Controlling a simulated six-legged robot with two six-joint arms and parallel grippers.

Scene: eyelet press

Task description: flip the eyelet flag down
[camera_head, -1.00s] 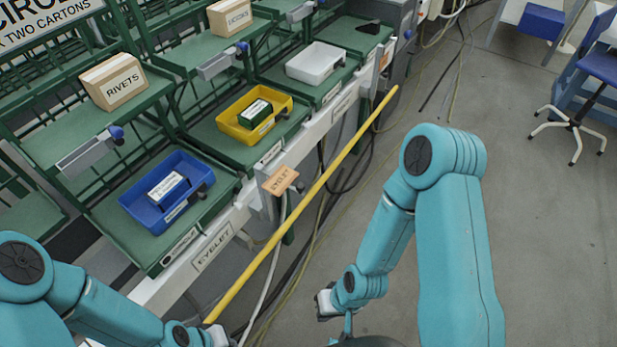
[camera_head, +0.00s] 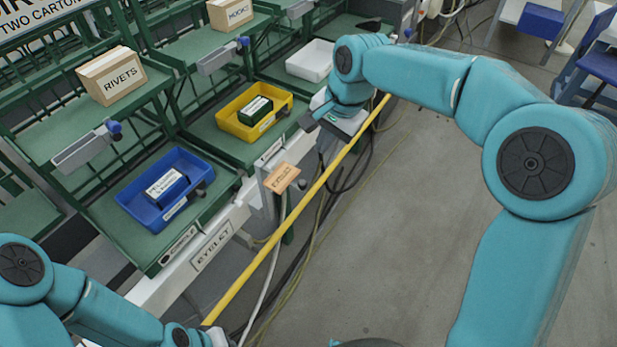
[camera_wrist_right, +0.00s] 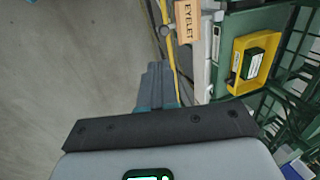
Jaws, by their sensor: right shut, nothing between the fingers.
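The eyelet flag is a small tan plate lettered EYELET (camera_head: 281,177), at the front rail of the rack in the middle of the head view. It stands out from the rail above the white EYELET label and also shows at the top of the right wrist view (camera_wrist_right: 187,22). My right gripper (camera_head: 314,123) is shut and empty, up and to the right of the flag in the head view and apart from it. In the wrist view its closed fingers (camera_wrist_right: 157,78) point toward the flag's side. My left arm's end (camera_head: 207,338) is at the bottom edge; its fingers are not clear.
A yellow bar (camera_head: 262,254) runs diagonally along the rack front, close to the flag and my right gripper. Blue (camera_head: 150,215), yellow (camera_head: 232,127) and white (camera_head: 310,62) bins sit on green shelves. Cables hang below the rail. The floor at right is open.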

